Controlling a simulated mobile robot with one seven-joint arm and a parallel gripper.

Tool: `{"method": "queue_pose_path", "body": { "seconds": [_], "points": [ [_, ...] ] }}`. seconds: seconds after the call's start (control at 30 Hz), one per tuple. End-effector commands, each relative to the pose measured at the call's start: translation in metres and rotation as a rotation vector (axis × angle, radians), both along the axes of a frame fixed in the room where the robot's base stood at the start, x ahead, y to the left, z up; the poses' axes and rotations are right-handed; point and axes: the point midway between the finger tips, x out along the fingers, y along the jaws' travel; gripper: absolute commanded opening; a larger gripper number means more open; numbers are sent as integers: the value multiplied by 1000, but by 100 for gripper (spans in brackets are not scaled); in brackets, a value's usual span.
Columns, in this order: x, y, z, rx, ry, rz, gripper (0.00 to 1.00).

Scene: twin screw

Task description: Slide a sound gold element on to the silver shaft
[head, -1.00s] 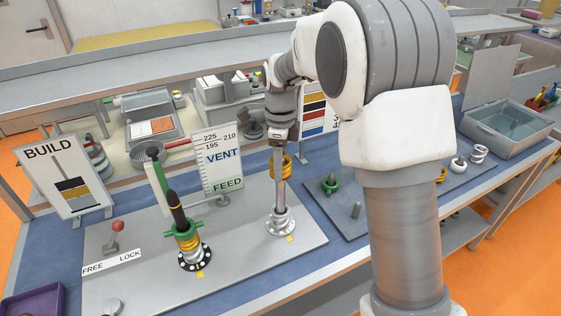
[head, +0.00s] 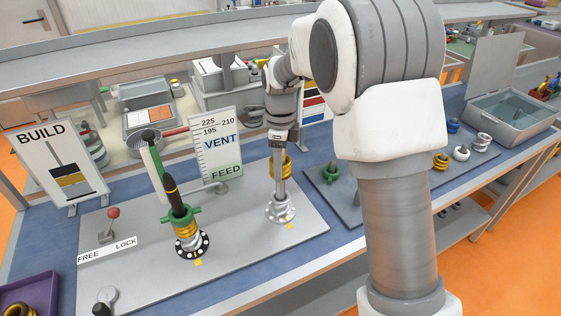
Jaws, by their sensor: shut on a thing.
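The silver shaft (head: 281,191) stands upright from a round flanged base (head: 280,212) on the grey plate. My gripper (head: 281,151) points down at the shaft's upper end and is shut on a gold element (head: 288,167). The gold ring shows mostly to the right of the shaft, at its upper part. From this angle I cannot tell whether it is around the shaft or beside it. The fingertips are small and partly hidden. Another gold element (head: 441,160) sits on the right board, and gold shows in the purple tray (head: 40,285).
A dark-tipped shaft (head: 172,194) with green and gold parts stands left on the plate. A red-knobbed lever (head: 113,213) is by the FREE/LOCK label. The BUILD sign (head: 62,172) and VENT/FEED sign (head: 216,150) stand behind. A green part (head: 331,173) is on the right board.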

Motion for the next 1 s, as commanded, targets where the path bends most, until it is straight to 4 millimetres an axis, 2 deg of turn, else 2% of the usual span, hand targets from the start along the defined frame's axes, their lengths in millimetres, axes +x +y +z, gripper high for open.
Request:
{"method": "queue_pose_path", "body": {
  "seconds": [0.17,0.2,0.37,0.63,0.77,0.87,1.0],
  "points": [
    [0,0,-10,0,0,0,0],
    [0,0,-8,1,-1,0,70],
    [0,0,-8,0,0,0,99],
    [0,0,-9,0,2,0,99],
    [0,0,-2,0,0,0,99],
    [1,0,12,0,-3,1,99],
    [1,0,43,1,-5,0,99]
  ]
}}
